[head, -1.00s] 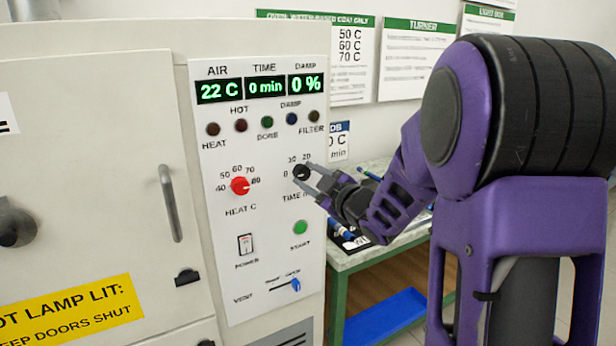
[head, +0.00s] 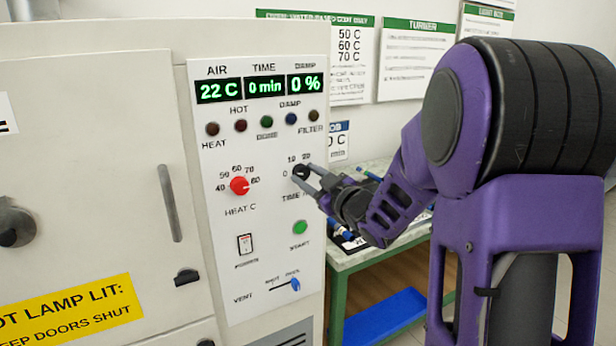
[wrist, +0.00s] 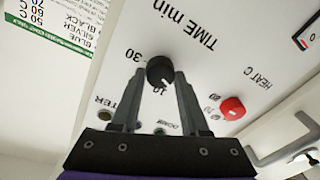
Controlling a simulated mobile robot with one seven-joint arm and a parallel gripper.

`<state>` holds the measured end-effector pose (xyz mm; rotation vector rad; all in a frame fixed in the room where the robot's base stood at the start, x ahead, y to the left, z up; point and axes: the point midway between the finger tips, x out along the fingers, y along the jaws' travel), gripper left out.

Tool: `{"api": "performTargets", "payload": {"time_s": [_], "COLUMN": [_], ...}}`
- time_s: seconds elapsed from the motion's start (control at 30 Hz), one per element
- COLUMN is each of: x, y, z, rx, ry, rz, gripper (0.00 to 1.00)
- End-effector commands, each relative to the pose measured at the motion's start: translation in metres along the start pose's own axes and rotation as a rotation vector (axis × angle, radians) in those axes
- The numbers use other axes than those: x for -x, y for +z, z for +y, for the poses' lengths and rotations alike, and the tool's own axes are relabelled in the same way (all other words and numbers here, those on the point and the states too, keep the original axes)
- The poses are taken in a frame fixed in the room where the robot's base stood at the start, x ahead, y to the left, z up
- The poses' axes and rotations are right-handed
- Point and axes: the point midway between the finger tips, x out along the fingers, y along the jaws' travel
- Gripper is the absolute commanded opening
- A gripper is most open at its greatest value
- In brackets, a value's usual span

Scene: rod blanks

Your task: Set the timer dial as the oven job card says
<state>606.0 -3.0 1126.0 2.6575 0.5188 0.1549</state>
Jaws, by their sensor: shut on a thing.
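The black timer dial (head: 300,172) is on the oven's white control panel (head: 215,140), under the TIME display (head: 265,87), which reads 0 min. My gripper (head: 308,176) reaches it from the right. In the wrist view, the dial (wrist: 160,71) sits between the fingertips of my gripper (wrist: 160,79), which are shut on it. The dial's pointer mark cannot be made out.
The red heat dial (head: 239,186) is left of the timer dial. The green start button (head: 300,227), power switch (head: 245,244) and blue vent slider (head: 295,284) are below. A bench (head: 350,262) stands right of the oven, with a blue tray (head: 385,317) underneath.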

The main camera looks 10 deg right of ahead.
Motion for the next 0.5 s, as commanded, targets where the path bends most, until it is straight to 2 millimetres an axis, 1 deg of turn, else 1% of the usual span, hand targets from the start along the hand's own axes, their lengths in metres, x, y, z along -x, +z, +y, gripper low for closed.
{"api": "performTargets", "payload": {"time_s": [0.5], "x": [-0.0004], "y": [-0.0006], "z": [0.001], "rx": [-0.49], "ry": [0.029], "rz": [0.031], "gripper": [0.0]}}
